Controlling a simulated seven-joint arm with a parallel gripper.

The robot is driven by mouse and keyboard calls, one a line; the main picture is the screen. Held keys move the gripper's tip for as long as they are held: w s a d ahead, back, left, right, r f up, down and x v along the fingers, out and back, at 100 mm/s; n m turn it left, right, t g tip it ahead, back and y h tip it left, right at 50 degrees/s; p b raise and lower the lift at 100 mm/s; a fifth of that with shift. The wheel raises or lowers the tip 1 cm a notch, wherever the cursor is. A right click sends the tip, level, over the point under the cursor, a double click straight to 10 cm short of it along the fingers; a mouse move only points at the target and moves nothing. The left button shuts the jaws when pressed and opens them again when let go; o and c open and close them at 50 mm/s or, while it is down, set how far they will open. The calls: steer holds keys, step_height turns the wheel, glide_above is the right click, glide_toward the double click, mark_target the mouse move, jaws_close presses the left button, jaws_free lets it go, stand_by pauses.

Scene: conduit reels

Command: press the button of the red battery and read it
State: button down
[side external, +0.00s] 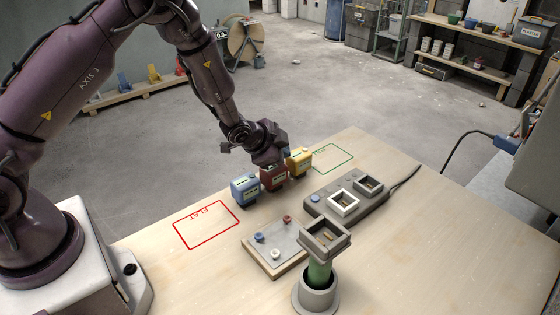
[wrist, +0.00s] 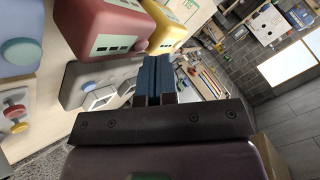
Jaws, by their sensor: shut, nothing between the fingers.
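The red battery (side external: 271,180) stands on the table between the blue battery (side external: 244,190) and the yellow battery (side external: 299,161). My gripper (side external: 267,158) is at the top of the red battery in the side view; whether it touches is not clear. In the wrist view my gripper (wrist: 158,80) has its blue fingers together and empty, beside the red battery (wrist: 100,25). Its white label shows several small dark squares; I cannot tell whether any is lit. The yellow battery (wrist: 185,22) is behind it.
A red outline marked FLAT (side external: 206,224) lies left and a green outline (side external: 333,157) lies at the back right. A grey block with square sockets (side external: 322,204), a board with coloured knobs (side external: 262,252) and a square-topped stand (side external: 316,290) occupy the front. The table's right side is clear.

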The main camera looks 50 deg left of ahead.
steer(key=shift+f, duration=0.4)
stand_by(0.6)
stand_by(0.3)
steer(key=shift+r, duration=0.8)
steer(key=shift+r, duration=2.55)
